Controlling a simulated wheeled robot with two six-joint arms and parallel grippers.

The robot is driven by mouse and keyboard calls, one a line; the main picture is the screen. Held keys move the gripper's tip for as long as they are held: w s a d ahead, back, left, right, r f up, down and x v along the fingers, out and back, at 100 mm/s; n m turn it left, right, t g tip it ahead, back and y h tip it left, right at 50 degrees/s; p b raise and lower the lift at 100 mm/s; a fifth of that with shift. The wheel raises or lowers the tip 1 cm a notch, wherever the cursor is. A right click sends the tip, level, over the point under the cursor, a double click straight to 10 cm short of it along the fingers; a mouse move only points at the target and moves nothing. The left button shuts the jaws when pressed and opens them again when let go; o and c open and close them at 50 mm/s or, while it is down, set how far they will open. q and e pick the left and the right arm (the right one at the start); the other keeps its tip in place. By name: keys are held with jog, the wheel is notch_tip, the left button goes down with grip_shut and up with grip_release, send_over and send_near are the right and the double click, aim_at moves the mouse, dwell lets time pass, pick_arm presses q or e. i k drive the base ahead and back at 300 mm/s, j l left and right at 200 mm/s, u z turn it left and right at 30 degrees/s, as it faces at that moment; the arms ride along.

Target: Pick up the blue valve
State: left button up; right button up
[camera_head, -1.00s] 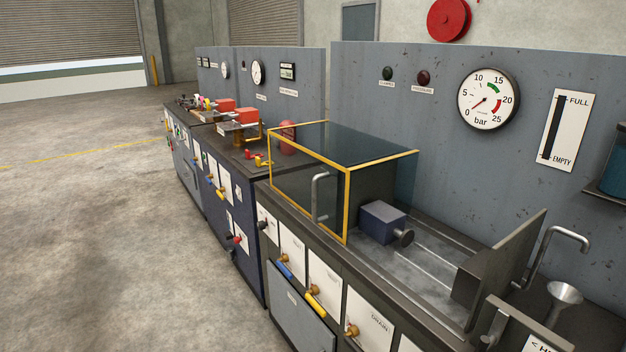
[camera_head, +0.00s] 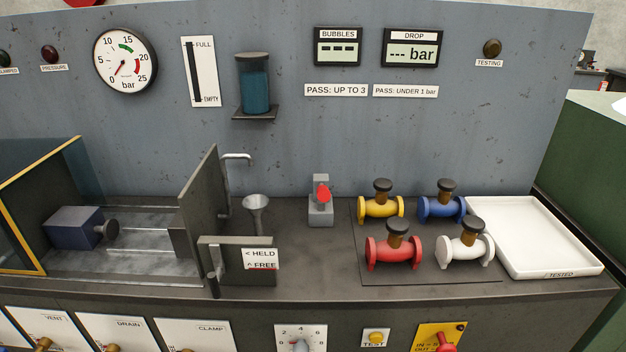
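The blue valve (camera_head: 441,205) stands on a dark mat at the right of the bench, in the back row. It is a flanged spool with a dark knob on a brass-coloured neck on top. The yellow valve (camera_head: 381,206) is to its left, the red valve (camera_head: 394,250) is in front to the left, and the white valve (camera_head: 465,247) is in front of it. Neither of my grippers shows in the head view.
A white tray (camera_head: 551,270) labelled TESTED lies right of the valves. A small grey stand with a red part (camera_head: 320,203), a funnel (camera_head: 255,210) and an upright plate (camera_head: 203,210) stand left. A panel wall rises behind.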

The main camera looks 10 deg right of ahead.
aim_at(443, 206)
jog(key=z, duration=1.25)
jog(key=l+u, duration=0.2)
jog(key=u, duration=0.2)
jog(key=l+u, duration=0.2)
jog(key=u, duration=0.2)
jog(key=l+u, duration=0.2)
jog(key=u, duration=0.2)
